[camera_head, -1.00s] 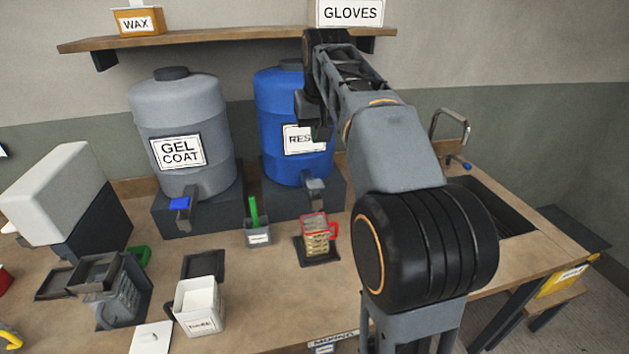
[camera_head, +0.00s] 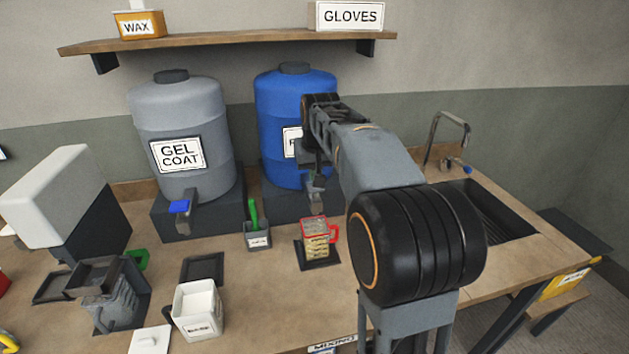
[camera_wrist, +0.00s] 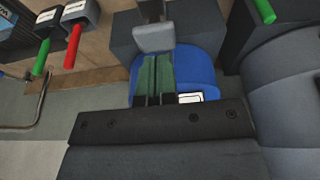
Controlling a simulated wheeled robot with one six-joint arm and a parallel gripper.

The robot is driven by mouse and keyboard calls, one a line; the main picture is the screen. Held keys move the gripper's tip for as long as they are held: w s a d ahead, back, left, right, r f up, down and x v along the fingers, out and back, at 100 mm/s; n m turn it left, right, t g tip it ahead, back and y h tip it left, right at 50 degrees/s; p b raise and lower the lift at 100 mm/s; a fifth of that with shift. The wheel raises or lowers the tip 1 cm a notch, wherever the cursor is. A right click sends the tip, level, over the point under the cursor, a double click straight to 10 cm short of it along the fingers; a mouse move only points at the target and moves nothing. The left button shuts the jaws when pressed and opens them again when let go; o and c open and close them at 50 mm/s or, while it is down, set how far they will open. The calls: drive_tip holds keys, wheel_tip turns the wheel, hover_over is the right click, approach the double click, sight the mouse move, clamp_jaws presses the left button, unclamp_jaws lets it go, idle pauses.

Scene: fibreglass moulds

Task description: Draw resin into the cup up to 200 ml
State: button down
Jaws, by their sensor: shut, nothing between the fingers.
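The clear cup with a red rim and handle (camera_head: 316,242) stands upright on a dark pad below the resin tap. Its inside looks amber, but I cannot read the level. The blue resin drum (camera_head: 292,92) stands behind, its label partly hidden by my arm. Its grey tap handle (camera_head: 315,197) shows just below my gripper (camera_head: 319,181). In the wrist view, my shut, empty fingers (camera_wrist: 156,58) point at the grey tap handle (camera_wrist: 153,38), with the blue drum (camera_wrist: 200,65) behind. They are very close to the handle; I cannot tell whether they touch it.
The gel coat drum (camera_head: 178,110) with a blue tap handle stands to the left. A small holder (camera_head: 258,241) with a green-handled tool sits left of the cup. A white container (camera_head: 198,311) stands nearer. The sink (camera_head: 490,215) is at the right.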

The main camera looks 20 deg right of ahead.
sight(315, 189)
drive_tip(key=shift+f, duration=1.35)
drive_tip(key=shift+f, duration=0.1)
wheel_tip(315, 189, down, 2)
drive_tip(key=shift+b, duration=0.75)
drive_tip(key=shift+s+f, duration=0.1)
drive_tip(key=shift+f, duration=0.15)
wheel_tip(315, 189, up, 6)
drive_tip(key=p, duration=0.4)
drive_tip(key=shift+f, duration=0.2)
drive_tip(key=v, duration=0.9)
drive_tip(key=shift+b, duration=0.35)
